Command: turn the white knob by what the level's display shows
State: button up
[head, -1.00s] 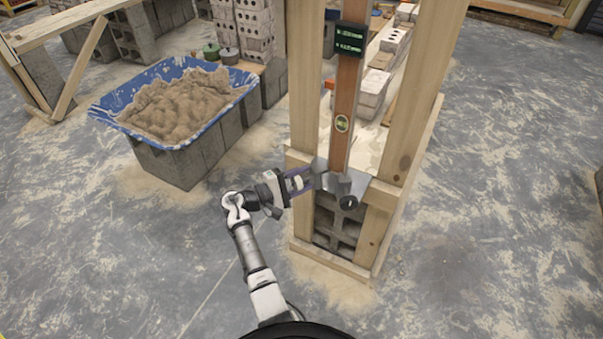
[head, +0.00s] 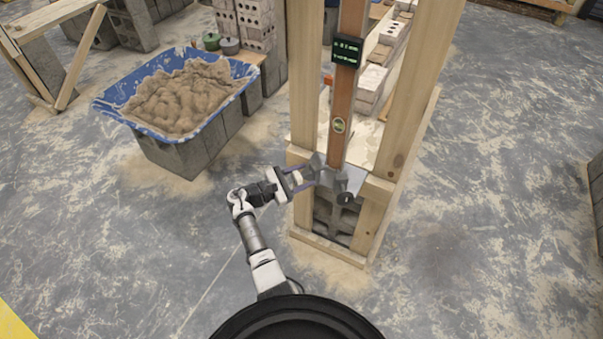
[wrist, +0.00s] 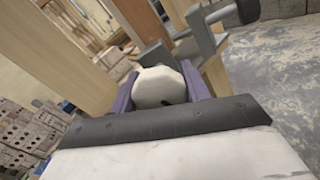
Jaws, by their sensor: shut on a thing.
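The white knob (wrist: 158,88) sits between the two purple fingers of my gripper (wrist: 160,92) in the wrist view. My gripper is shut on it. In the head view my gripper (head: 305,178) reaches from the left to the grey metal bracket (head: 330,178) at the level's foot; the knob is mostly hidden there. The wooden level (head: 341,105) stands upright between timber posts, leaning slightly in the picture. Its small dark display (head: 347,50) shows two green lines, too small to read. A round yellow-green vial (head: 339,125) sits lower on the level.
Timber posts (head: 305,80) stand close on both sides of the level, above a grey concrete block (head: 335,218). A blue tub (head: 120,98) of sand-coloured mortar rests on blocks at the left. Bricks (head: 392,32) lie behind. The floor at the right is open.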

jog(key=shift+f+n, duration=0.1)
jog(key=shift+n, duration=0.6)
jog(key=o, duration=1)
jog(key=b+v, duration=0.3)
jog(key=v, duration=1.1)
jog(key=shift+d, duration=0.1)
